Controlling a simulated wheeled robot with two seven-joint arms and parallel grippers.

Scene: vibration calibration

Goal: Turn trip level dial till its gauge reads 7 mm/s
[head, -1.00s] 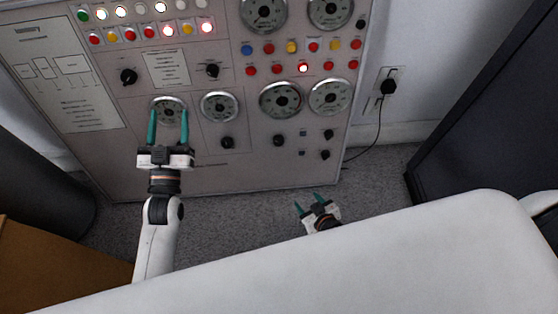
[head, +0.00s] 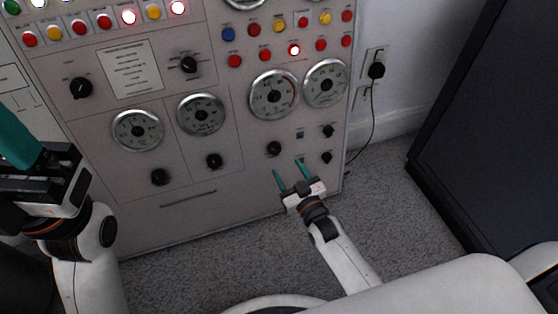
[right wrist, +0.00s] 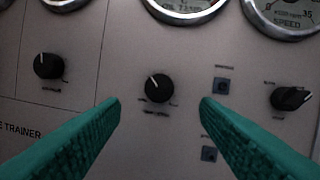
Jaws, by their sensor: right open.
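A black dial (head: 274,148) sits on the panel below a round gauge (head: 273,95). In the right wrist view this dial (right wrist: 159,88) is centred, its white mark pointing up and left; its label is too blurred to read surely. The gauge (right wrist: 186,6) shows only its lower rim there, and its needle reading is too small to tell in the head view. My right gripper (head: 288,168) is open and empty, its fingers toward the panel just below the dial, not around it. My left gripper (head: 22,150) is partly cut off at the left edge; one teal finger shows clearly.
Other knobs are near: one to the left (right wrist: 48,66), one to the right (right wrist: 292,98), with small square sockets (right wrist: 221,87) between. More gauges (head: 201,115), buttons and lamps cover the panel. A dark cabinet (head: 490,130) stands at right. Carpet (head: 200,250) is clear below.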

